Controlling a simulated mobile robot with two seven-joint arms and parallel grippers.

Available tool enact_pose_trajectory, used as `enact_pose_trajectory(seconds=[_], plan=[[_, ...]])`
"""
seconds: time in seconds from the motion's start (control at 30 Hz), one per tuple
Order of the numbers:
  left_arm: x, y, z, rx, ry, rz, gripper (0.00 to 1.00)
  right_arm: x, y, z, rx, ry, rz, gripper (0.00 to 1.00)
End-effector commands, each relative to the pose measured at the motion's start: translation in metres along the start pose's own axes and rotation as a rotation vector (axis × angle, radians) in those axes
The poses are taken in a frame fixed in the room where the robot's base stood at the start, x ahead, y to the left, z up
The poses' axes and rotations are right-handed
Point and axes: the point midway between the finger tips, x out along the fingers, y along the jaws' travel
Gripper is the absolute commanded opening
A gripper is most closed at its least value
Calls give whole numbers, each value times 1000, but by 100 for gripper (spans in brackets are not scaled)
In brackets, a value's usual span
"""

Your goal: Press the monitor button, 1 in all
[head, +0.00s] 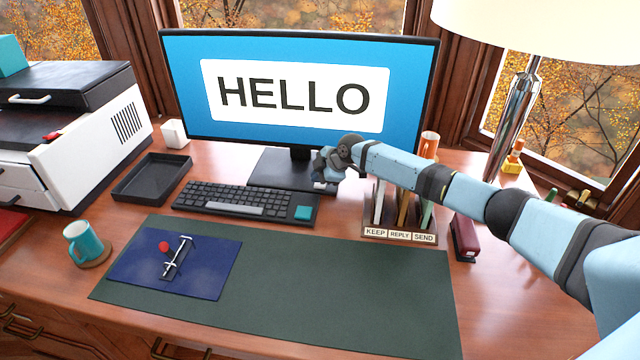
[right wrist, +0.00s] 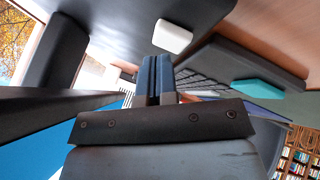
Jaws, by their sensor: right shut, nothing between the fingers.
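The monitor (head: 190,85) stands at the back of the desk, its blue screen lit with the word HELLO. Its dark base (head: 265,170) also shows in the right wrist view (right wrist: 110,25). There a pale, rounded button (right wrist: 172,36) sits on the base's dark surface. In the head view my right gripper hides most of that spot. My right gripper (head: 325,178) is over the right part of the base. It is shut and empty, and its closed fingertips (right wrist: 158,62) point toward the base close to the button, seemingly apart from it. My left gripper is not in view.
A keyboard (head: 225,200) with a teal key (head: 303,213) lies in front of the base. A letter sorter (head: 400,233) stands close to my right forearm. A lamp (head: 515,110) and red stapler (head: 464,240) are at right. The green desk mat (head: 350,290) is mostly clear.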

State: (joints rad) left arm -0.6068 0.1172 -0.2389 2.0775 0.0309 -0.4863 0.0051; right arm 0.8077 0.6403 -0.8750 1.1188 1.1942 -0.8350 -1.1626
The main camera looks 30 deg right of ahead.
Motion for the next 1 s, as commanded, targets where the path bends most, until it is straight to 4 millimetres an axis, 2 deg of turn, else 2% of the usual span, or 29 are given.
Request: enact_pose_trajectory(seconds=[0.03, 0.57, 1.0], plan=[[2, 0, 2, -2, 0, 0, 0, 9, -12, 5, 2, -6, -17, 0], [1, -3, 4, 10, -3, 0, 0, 10, -12, 6, 3, -7, -18, 0], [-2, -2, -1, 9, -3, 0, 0, -1, -5, 3, 3, -7, -15, 0]])
